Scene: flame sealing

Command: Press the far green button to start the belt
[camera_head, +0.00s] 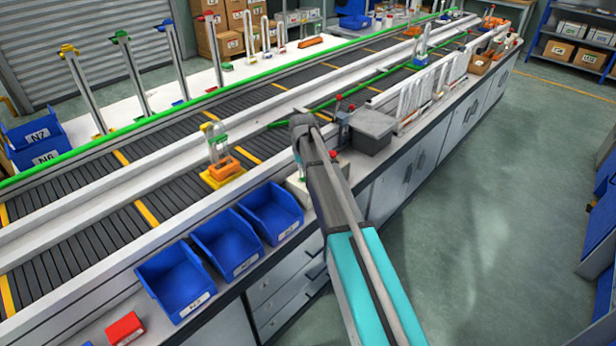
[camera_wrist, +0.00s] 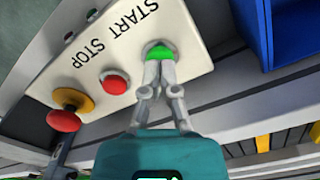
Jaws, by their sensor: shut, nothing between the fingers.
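In the wrist view a pale control box (camera_wrist: 130,40) carries the words START and STOP. The green button (camera_wrist: 159,53) sits under START, and my gripper (camera_wrist: 159,60) is shut and empty with its fingertips at this button. They overlap it in the picture; I cannot tell how far it is pressed in. A red button (camera_wrist: 115,82) is beside it under STOP, and a red mushroom knob (camera_wrist: 64,120) on a yellow base is further left. In the head view my arm hides most of the box and the green button.
Blue bins (camera_head: 270,212) stand along the bench edge left of my arm. A grey box (camera_head: 372,130) stands just right of it. The dark conveyor belt (camera_head: 100,190) runs behind, with an orange item on a yellow base (camera_head: 222,172).

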